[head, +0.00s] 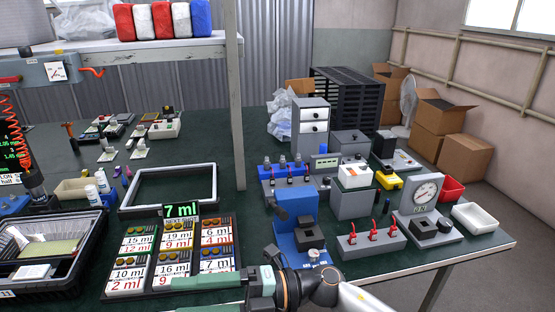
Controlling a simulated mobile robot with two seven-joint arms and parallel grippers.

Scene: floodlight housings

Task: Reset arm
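My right arm comes in from the bottom right. Its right gripper (178,296) points left at the bottom edge of the view, just in front of the card rack. Its two green fingers look apart, with nothing seen between them; the nearer finger is partly cut off by the picture edge. My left gripper is not in view.
A rack of numbered cards (190,222) lies beyond my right gripper. A black basket (82,262) is at left, an empty frame (123,207) behind. A blue press (290,243), a red-switch box (345,250), a dial gauge (448,236) and a white bin (474,219) stand right.

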